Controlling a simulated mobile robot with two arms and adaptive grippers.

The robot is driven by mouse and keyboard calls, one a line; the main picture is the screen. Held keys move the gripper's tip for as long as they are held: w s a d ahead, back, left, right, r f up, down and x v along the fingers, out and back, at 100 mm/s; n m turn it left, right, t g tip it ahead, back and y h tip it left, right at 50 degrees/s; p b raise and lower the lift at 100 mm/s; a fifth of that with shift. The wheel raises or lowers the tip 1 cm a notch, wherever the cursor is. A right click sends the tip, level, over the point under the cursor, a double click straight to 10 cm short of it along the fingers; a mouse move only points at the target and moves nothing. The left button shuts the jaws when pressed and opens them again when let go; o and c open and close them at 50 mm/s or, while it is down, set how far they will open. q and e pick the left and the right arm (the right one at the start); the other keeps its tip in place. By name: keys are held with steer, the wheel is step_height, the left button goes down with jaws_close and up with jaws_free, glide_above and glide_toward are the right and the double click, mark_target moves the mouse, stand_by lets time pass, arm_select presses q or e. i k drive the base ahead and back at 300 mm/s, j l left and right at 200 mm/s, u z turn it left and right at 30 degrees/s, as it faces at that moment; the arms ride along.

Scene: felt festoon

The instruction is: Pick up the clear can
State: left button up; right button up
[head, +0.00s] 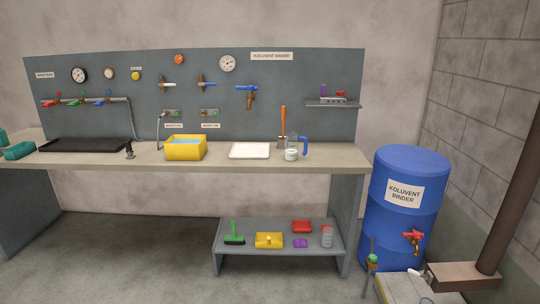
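A see-through vessel with a blue handle (304,146) stands on the workbench toward its right end. A small white cup-like item (291,155) stands in front of it and covers part of it. An upright orange-handled tool (283,125) is close on its left. A second clear-looking container (327,237), with a reddish part, stands on the low shelf under the bench. The frame does not settle which one is the clear can. Neither of my grippers is in view.
The workbench (225,162) also holds a white tray (250,143), a yellow tub (186,155) with blue contents and a black tray (75,150). A blue drum (411,168) stands right of the bench. Open floor lies in front at left.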

mark_target(328, 232)
steer(key=i, duration=2.05)
